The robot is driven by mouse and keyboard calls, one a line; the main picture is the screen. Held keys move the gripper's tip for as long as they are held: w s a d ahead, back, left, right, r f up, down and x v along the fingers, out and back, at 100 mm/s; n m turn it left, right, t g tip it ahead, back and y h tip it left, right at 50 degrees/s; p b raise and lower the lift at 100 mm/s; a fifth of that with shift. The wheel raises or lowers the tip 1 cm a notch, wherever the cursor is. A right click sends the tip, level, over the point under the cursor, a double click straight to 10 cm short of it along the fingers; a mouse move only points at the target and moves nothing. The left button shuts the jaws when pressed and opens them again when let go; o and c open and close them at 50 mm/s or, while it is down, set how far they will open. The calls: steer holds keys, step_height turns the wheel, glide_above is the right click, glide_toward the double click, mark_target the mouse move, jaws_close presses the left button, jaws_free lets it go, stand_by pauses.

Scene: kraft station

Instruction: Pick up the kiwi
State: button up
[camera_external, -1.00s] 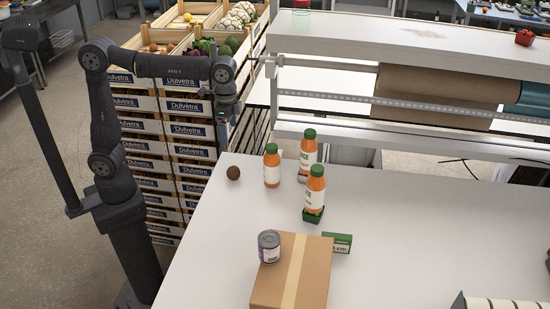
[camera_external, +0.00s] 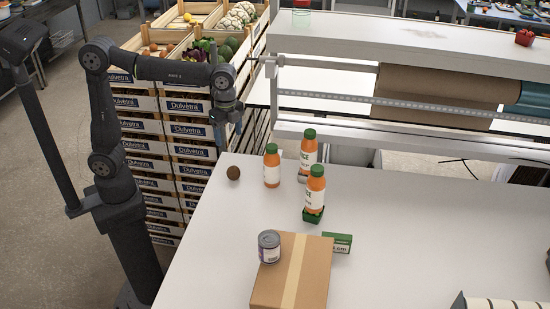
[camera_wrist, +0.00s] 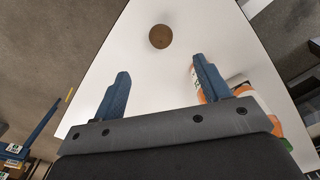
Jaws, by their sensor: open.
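The kiwi (camera_external: 233,173) is a small round brown fruit on the white table, near its far left edge. In the wrist view the kiwi (camera_wrist: 160,37) lies alone on the white surface, beyond the fingertips and between their lines. My gripper (camera_external: 228,140) hangs above and behind the kiwi, near the table's left corner, apart from it. In the wrist view my gripper (camera_wrist: 159,68) shows two blue fingers spread wide with nothing between them.
Orange juice bottles (camera_external: 271,166) with green caps stand right of the kiwi. A cardboard box (camera_external: 285,285) with a can (camera_external: 269,246) on it is nearer the front. Stacked produce crates (camera_external: 187,128) stand left of the table. The table (camera_external: 205,240) is bare in front of the kiwi.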

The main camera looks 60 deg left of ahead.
mark_target(233, 167)
step_height(233, 167, down, 11)
steer(key=shift+f, duration=0.15)
steer(key=f, duration=0.2)
steer(key=d+f, duration=0.1)
steer(key=f, duration=0.2)
steer(key=c, duration=1.1)
